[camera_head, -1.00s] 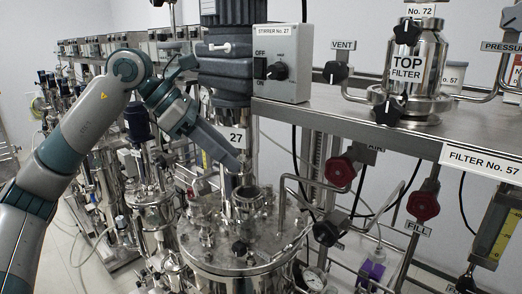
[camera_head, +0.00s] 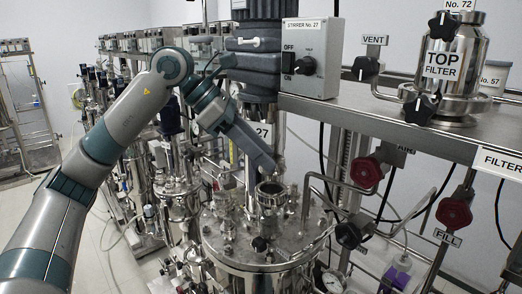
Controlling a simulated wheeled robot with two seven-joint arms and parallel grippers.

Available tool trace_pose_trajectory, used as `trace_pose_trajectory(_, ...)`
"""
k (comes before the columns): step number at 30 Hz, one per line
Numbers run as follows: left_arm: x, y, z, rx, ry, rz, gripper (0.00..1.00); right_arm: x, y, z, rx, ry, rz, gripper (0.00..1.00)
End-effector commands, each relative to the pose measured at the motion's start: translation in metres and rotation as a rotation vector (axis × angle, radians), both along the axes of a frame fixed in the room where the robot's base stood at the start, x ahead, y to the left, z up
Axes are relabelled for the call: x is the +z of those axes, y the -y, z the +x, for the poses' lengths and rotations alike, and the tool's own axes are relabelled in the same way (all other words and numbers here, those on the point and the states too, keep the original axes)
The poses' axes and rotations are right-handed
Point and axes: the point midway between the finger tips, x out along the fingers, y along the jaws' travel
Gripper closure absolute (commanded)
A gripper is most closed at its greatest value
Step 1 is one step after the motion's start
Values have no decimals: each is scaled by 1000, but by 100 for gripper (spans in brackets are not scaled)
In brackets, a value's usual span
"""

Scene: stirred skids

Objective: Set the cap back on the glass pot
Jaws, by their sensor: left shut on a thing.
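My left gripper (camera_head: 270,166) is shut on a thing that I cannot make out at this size. It is above the steel lid of the stirred vessel (camera_head: 262,240), beside the shaft under the stirrer drive. A short round port (camera_head: 271,190) with a dark opening stands on the lid just below the gripper. A pale, see-through pot (camera_head: 493,79) labelled No. 57 stands on the steel shelf at the right; it may be the glass pot. I cannot make out a separate cap. My right gripper is not in view.
The grey stirrer drive (camera_head: 256,60) and its switch box (camera_head: 310,58) hang above the vessel. The top filter (camera_head: 452,70) stands on the steel shelf (camera_head: 400,120). Valves with red knobs (camera_head: 365,172) and bent pipes crowd the right. More skids line the left, with clear floor before them.

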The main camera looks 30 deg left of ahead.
Motion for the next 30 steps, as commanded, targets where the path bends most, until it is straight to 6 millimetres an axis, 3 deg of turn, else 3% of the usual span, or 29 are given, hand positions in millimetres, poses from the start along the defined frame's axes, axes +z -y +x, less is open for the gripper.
trace_pose_trajectory(9,-22,0,0,0,0,0,91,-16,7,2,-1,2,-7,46)
trace_pose_trajectory(30,-28,0,0,0,0,0,91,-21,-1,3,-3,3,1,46)
